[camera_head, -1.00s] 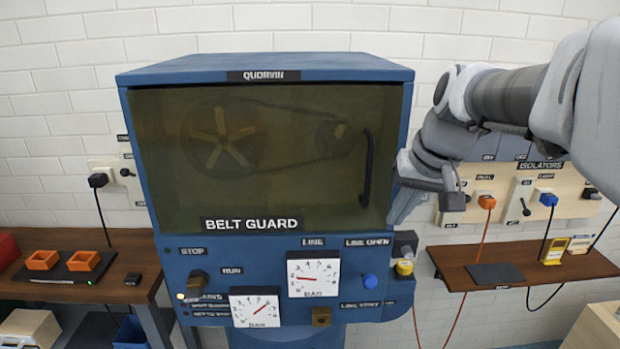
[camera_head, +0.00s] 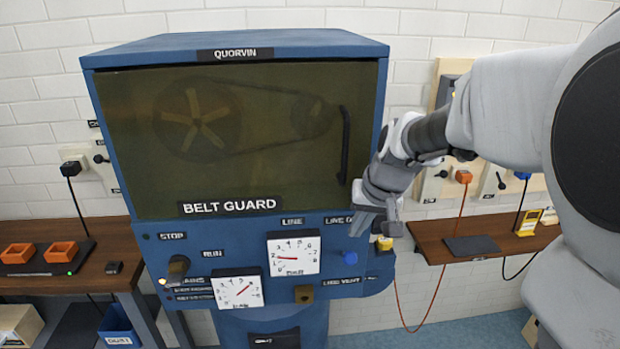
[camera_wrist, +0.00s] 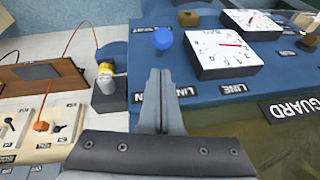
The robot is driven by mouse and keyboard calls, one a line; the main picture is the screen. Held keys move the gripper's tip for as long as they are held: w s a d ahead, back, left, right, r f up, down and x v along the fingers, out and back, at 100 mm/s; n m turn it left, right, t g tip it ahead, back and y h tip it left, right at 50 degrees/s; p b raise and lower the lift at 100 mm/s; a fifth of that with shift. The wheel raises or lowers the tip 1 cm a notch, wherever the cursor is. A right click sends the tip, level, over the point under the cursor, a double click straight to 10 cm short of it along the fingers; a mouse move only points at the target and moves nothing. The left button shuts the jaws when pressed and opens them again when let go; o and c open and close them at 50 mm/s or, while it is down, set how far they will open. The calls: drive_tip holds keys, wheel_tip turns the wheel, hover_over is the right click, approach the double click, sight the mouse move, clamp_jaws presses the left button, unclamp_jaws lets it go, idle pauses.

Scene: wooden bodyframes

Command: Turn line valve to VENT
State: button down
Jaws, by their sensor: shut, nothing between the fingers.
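The line valve is the blue knob (camera_head: 353,257) on the blue machine's front panel, between a LINE OPEN label above and a LINE VENT label (camera_head: 350,281) below. In the wrist view the blue knob (camera_wrist: 163,39) stands just beyond my fingertips, apart from them. My gripper (camera_head: 375,226) is shut and empty, in front of the panel's upper right part, up and right of the knob. In the wrist view my gripper (camera_wrist: 160,75) points toward the panel's edge near the knob. The knob's pointing direction is too small to tell.
The line gauge (camera_head: 293,255) is left of the knob. A yellow-topped item (camera_head: 384,243) sits at the machine's right edge, close to my gripper. The belt guard's handle (camera_head: 344,145) is above. A wooden shelf (camera_head: 430,243) is at right.

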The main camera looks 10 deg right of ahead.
sight(354, 253)
drive_tip(key=shift+s+a+f, duration=0.15)
drive_tip(key=shift+s+f, duration=0.15)
drive_tip(key=shift+f, duration=0.25)
drive_tip(key=shift+s+a+f, duration=0.1)
drive_tip(key=shift+s+f, duration=0.2)
drive_tip(key=shift+f, duration=0.25)
drive_tip(key=shift+f+b, duration=0.15)
drive_tip(key=shift+b, duration=0.2)
drive_tip(key=shift+a+f+b, duration=0.1)
drive_tip(key=shift+b, duration=0.25)
drive_tip(key=shift+s+t, duration=0.25)
drive_tip(key=shift+t, duration=0.05)
drive_tip(key=shift+b, duration=0.35)
